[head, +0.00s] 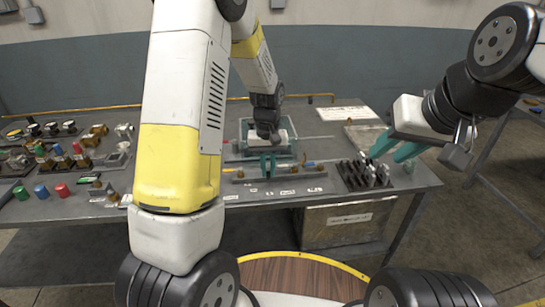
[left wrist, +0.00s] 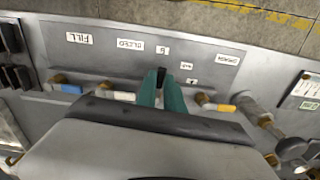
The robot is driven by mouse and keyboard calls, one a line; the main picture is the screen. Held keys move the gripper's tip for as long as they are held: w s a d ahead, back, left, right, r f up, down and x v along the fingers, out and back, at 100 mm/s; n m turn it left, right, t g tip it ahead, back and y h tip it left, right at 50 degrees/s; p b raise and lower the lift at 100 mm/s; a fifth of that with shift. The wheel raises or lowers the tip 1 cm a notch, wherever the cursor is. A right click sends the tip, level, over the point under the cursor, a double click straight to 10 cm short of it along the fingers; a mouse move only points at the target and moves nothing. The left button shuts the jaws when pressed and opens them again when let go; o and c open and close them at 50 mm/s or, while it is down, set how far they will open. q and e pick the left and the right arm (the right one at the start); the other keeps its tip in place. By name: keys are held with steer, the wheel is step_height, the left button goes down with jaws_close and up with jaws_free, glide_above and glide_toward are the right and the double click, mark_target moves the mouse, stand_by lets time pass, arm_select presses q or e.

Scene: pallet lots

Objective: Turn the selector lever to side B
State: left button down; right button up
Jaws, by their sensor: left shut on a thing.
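The selector lever (left wrist: 161,76) shows as a black tip between the teal fingers of my left gripper (left wrist: 163,92) in the left wrist view. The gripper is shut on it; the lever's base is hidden. The tip points toward the "B" label (left wrist: 163,50); the "A" label (left wrist: 191,82) lies to the right, with a small unclear label between. In the head view my left gripper (head: 268,163) is over the grey panel on the bench. My right gripper (head: 396,150) is open, its teal fingers apart above the bench's right end.
Valves with blue (left wrist: 66,88), pale (left wrist: 122,96) and orange (left wrist: 216,106) handles flank the lever. A black rack (head: 356,176) stands right of the panel. Coloured cylinders and fittings crowd the bench's left. A labelled crate (head: 335,234) sits underneath.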

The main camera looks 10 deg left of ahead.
mark_target(269, 174)
arm_select(q)
steer(key=shift+w+d+n, duration=0.1)
steer(key=shift+d+n, duration=0.1)
steer(key=shift+n, duration=0.3)
steer(key=c, duration=1.5)
jaws_free()
steer(key=shift+o, duration=0.2)
step_height(269, 174, up, 8)
